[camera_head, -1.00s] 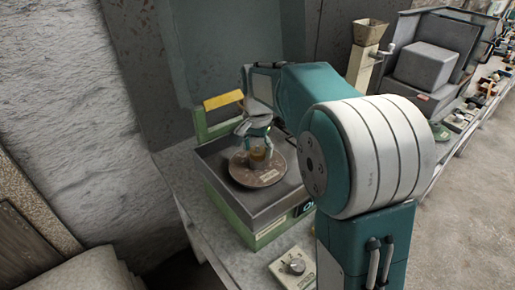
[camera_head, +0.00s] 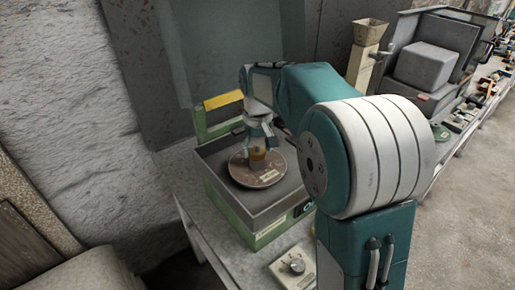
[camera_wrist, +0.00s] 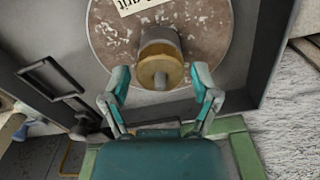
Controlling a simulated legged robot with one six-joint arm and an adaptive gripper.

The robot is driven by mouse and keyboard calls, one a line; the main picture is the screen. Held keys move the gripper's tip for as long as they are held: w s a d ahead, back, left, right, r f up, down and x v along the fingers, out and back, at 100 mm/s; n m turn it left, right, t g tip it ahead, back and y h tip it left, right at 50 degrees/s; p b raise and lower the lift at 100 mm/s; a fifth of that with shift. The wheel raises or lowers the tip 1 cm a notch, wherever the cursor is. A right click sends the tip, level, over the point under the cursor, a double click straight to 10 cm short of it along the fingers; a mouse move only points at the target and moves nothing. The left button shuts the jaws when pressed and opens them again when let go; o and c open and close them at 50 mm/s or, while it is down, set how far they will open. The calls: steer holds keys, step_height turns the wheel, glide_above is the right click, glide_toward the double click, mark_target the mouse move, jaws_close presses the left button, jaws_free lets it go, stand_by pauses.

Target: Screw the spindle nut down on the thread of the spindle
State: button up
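The brass-coloured spindle nut (camera_head: 258,154) sits at the middle of a worn brown disc (camera_head: 241,172) in the grey tray of a green machine. In the wrist view the nut (camera_wrist: 162,48) shows from above, with the grey end of the spindle (camera_wrist: 160,79) at its centre. How far the nut is down the thread cannot be told. My gripper (camera_head: 260,140) is above the nut, pointing down. In the wrist view its two fingers (camera_wrist: 161,82) stand on either side of the nut, open, with a gap on both sides.
The tray wall (camera_head: 268,212) surrounds the disc. A yellow-topped handle (camera_head: 222,100) stands behind it. A control box with a knob (camera_head: 293,267) lies on the bench in front. A paper label (camera_wrist: 135,5) lies on the disc.

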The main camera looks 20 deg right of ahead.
steer(key=shift+c, duration=0.4)
steer(key=c, duration=1)
steer(key=m, duration=0.4)
steer(key=shift+m, duration=0.3)
steer(key=m, duration=0.9)
steer(key=shift+f, duration=0.1)
steer(key=m, duration=0.3)
steer(key=shift+m, duration=0.4)
steer(key=o, duration=1.4)
steer(key=shift+c, duration=0.2)
